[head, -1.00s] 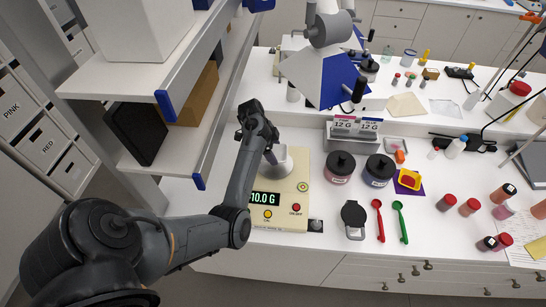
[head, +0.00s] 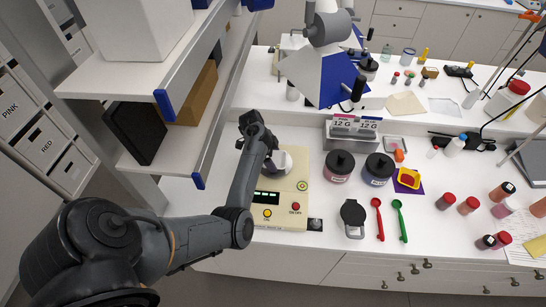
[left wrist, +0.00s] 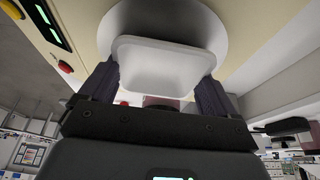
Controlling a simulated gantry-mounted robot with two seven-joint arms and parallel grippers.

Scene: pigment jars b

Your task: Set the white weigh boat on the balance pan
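The balance (head: 283,215) is cream, with a lit green display and a round pale pan (head: 285,162). The pan fills the upper middle of the left wrist view (left wrist: 225,20). The white weigh boat (left wrist: 165,65) is a shallow square dish between the two dark fingers of my left gripper (left wrist: 160,85), in front of the pan. The fingers appear to press on its opposite sides. In the head view my left gripper (head: 270,158) is over the pan's left side and hides the boat. I cannot tell whether boat and pan touch. My right gripper is not in view.
A shelf (head: 165,105) stands close to the left of my left arm. Two dark-lidded jars (head: 340,165) (head: 379,169) stand right of the balance. A red spoon (head: 378,217) and a green spoon (head: 400,220) lie in front. Several red-capped vials are at the right.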

